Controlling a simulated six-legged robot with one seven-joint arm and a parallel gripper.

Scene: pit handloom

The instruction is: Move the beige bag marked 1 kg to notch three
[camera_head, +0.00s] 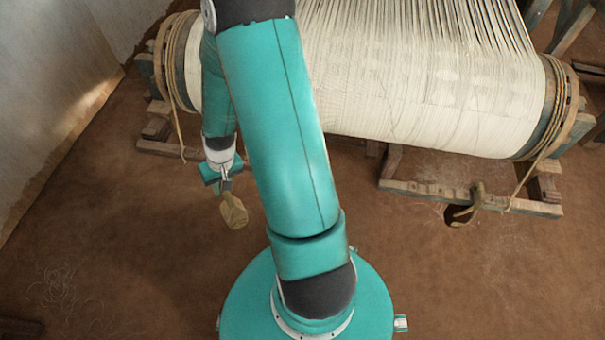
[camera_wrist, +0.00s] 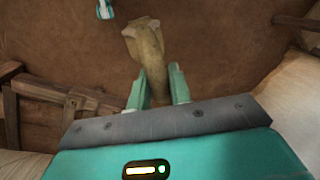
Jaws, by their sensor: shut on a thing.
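The beige bag (camera_head: 233,213) hangs below my gripper (camera_head: 225,182) at the left of my arm in the head view, above the brown floor. In the wrist view the bag (camera_wrist: 147,48) sits between and beyond the two teal fingers of my gripper (camera_wrist: 160,82), which are shut on its near end. I cannot read a 1 kg mark on it. The notches cannot be made out. A second beige-brown object (camera_head: 467,203) hangs or rests by the loom's right foot; I cannot tell whether it is a bag.
The loom's wide roller of pale warp threads (camera_head: 430,95) spans the back. Ropes wrap both its ends. A wooden foot beam (camera_head: 470,197) lies at the right and a wall (camera_head: 45,90) stands at the left. The earth floor (camera_head: 140,250) at the front left is mostly clear.

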